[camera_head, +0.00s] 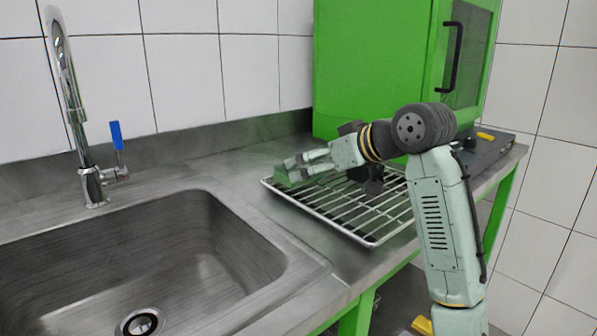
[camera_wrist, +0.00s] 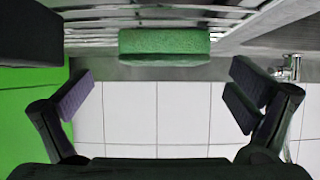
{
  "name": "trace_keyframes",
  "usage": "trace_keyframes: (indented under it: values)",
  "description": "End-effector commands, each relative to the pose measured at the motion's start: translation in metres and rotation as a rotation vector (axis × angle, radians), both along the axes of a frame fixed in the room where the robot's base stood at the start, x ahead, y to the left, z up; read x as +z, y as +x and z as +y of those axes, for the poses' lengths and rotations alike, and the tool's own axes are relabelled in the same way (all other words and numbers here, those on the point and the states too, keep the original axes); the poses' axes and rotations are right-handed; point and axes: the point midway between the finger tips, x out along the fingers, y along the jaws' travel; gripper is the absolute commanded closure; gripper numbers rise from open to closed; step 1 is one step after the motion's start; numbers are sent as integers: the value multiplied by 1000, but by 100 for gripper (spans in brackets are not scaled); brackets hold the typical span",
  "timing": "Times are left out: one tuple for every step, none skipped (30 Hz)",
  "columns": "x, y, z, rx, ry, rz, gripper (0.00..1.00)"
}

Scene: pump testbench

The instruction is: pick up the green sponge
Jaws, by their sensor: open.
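The green sponge (camera_wrist: 164,42) shows in the wrist view at the top centre, beyond the fingertips and midway between them across the picture. In the head view the sponge (camera_head: 284,177) lies at the left back corner of the metal rack, partly hidden by my gripper. My gripper (camera_head: 302,166) is low over the rack in the head view, right beside the sponge. In the wrist view my gripper (camera_wrist: 160,92) has its two fingers spread wide with nothing between them. I cannot tell whether a finger touches the sponge.
The metal rack (camera_head: 350,222) lies on the steel counter. A sink (camera_head: 130,265) with a tall faucet (camera_head: 72,95) is on the left. A green cabinet (camera_head: 375,65) stands behind the rack. The tiled wall (camera_head: 185,70) is close behind the counter.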

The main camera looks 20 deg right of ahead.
Motion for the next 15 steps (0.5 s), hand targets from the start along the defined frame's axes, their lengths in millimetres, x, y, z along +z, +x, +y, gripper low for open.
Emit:
trace_keyframes:
  values:
    - [-2,6,4,1,-2,4,0]
    - [-3,10,6,1,-1,3,0]
    - [-5,16,9,1,-2,4,0]
    - [-6,20,12,1,-1,3,0]
    - [-8,23,13,1,-1,3,0]
    - [-12,28,15,0,0,3,0]
    - [-13,31,15,0,1,2,0]
    - [-15,33,16,0,1,2,0]
    - [-16,36,17,0,1,2,0]
    - [-17,37,18,0,1,2,0]
    - [-17,38,18,0,0,1,0]
    - [-18,38,18,0,1,0,0]
    - [-18,38,18,0,1,0,0]
    - [-18,38,18,0,1,0,0]
    - [-18,38,18,0,1,0,0]
